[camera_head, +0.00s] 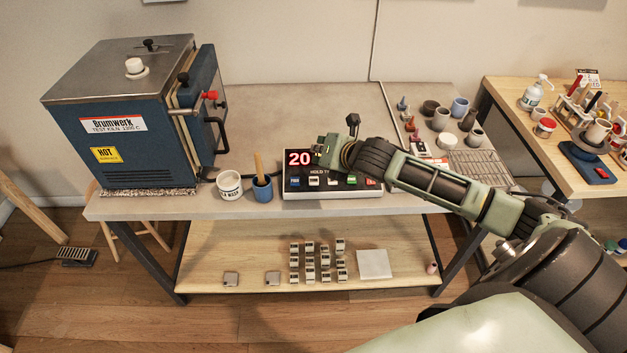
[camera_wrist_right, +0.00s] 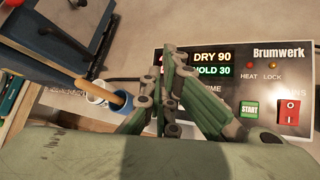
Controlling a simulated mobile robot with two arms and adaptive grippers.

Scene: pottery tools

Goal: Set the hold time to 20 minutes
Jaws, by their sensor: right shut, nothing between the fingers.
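The kiln controller (camera_head: 333,187) is a dark box with a light edge on the grey table. Its red display (camera_head: 299,158) shows "20", with any further digits hidden by my gripper. My left gripper is not in view.
The blue kiln (camera_head: 125,135) stands left on the table. A white cup (camera_head: 230,187) and a blue cup with a wooden stick (camera_head: 262,188) stand just left of the controller. Small pots and a wire rack (camera_head: 481,164) are at the right. Bare table (camera_head: 290,110) lies behind.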

